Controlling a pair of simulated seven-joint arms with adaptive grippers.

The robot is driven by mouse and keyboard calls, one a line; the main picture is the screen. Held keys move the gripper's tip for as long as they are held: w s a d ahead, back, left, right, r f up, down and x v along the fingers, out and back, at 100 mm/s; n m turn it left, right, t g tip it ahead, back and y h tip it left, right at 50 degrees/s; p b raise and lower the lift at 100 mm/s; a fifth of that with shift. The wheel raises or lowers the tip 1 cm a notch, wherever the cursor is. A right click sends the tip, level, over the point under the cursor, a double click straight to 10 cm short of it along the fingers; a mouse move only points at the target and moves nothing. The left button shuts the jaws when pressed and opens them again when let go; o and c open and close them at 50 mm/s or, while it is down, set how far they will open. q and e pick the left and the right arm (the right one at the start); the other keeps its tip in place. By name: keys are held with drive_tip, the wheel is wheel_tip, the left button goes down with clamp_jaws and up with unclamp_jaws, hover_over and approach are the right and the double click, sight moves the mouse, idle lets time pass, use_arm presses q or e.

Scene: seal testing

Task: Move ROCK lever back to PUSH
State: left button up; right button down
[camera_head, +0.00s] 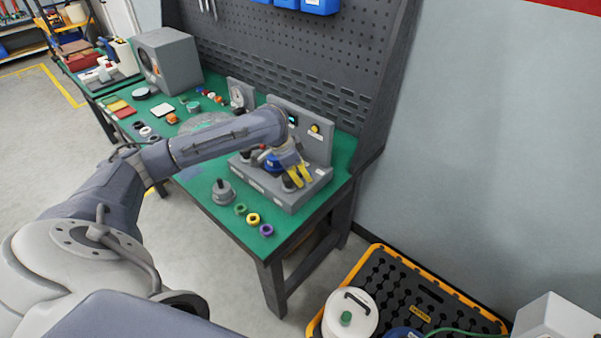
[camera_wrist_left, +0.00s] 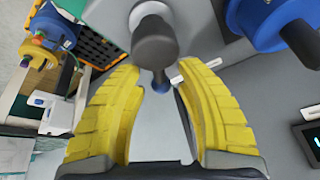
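The test rig (camera_head: 318,182) is a grey box with an upright panel at the right end of the green bench. My left gripper (camera_head: 299,177), with yellow fingers, is over the rig's front part. In the left wrist view its fingers (camera_wrist_left: 160,78) are apart with nothing clamped between them. A lever with a dark grey rounded knob (camera_wrist_left: 155,42) stands just beyond the fingertips, roughly centred on the gap. I cannot tell whether a finger touches it. The ROCK and PUSH markings are not readable. My right gripper is not in view.
A blue cylindrical part (camera_wrist_left: 265,22) lies close to the right finger in the wrist view. Green, yellow and purple rings (camera_head: 253,218) and a grey knobbed part (camera_head: 222,191) are on the bench front. A black-and-yellow tray (camera_head: 440,300) is on the floor at right.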

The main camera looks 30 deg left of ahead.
use_arm(q)
clamp_jaws()
idle(0.3)
drive_tip(key=shift+d, duration=0.1)
